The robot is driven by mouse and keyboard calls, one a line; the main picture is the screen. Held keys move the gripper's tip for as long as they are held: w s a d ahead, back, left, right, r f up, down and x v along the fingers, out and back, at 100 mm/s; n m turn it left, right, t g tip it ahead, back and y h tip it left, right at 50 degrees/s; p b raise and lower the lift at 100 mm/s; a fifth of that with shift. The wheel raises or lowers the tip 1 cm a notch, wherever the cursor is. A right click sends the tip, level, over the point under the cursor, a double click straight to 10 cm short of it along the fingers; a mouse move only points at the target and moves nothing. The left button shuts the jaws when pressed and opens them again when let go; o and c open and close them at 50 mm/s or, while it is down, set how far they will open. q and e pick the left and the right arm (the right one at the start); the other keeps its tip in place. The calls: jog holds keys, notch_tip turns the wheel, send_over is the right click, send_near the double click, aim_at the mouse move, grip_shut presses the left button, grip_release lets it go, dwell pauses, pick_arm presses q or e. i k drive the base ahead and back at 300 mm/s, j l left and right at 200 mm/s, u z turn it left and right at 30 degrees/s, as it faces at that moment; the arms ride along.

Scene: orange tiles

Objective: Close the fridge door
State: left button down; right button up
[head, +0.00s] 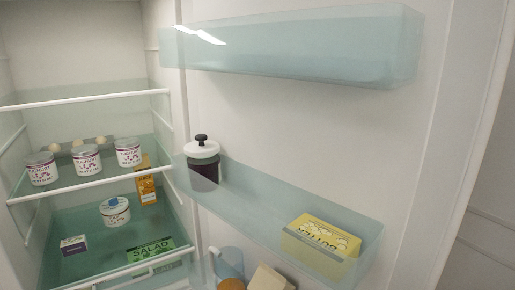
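The fridge door (320,130) stands open and fills the middle and right of the head view, its inner side facing me. It carries an upper bin (290,50), empty as far as I can see, and a middle bin (265,200). The fridge interior (75,50) is open at the left. Neither of my grippers is in view.
The middle bin holds a jar with a black knob (203,165) and a yellow butter box (320,245). Lower door items, including a blue cup (228,263), are partly cut off. Shelves hold several yogurt tubs (86,162) and a green salad pack (150,250).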

aim_at(393, 163)
jog(key=i+l+u, duration=0.2)
jog(key=l+u, duration=0.2)
jog(key=l, duration=0.15)
jog(key=i+l+u, duration=0.15)
jog(key=l+u, duration=0.25)
jog(key=l, duration=0.2)
jog(key=l+u, duration=0.45)
jog(key=l, duration=0.15)
jog(key=l+u, duration=0.4)
jog(key=l, duration=0.25)
jog(key=k+l+u, duration=0.2)
jog(key=l+u, duration=0.2)
jog(key=l, duration=0.2)
